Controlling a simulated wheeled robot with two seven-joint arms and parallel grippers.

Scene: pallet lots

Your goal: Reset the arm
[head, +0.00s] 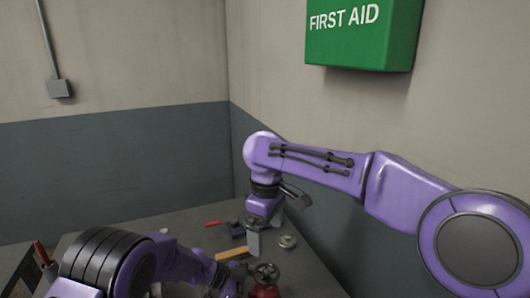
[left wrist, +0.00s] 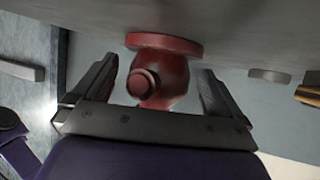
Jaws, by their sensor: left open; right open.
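My right arm reaches in from the right in the head view. Its gripper (head: 256,236) points down over the table (head: 190,237), open, with no held object visible. My left arm comes in at the lower left, and its gripper is mostly cut off at the bottom edge. In the left wrist view my left gripper (left wrist: 160,82) is open. A red valve-like part (left wrist: 158,72) with a round flange shows between its fingers, with gaps on both sides. The red part (head: 264,290) also shows in the head view, under a dark handwheel.
A yellowish block (head: 232,254), a small red item (head: 212,224), and a grey round part (head: 287,241) lie on the table near my right gripper. A green first aid box (head: 362,35) hangs on the right wall. Walls meet behind the table.

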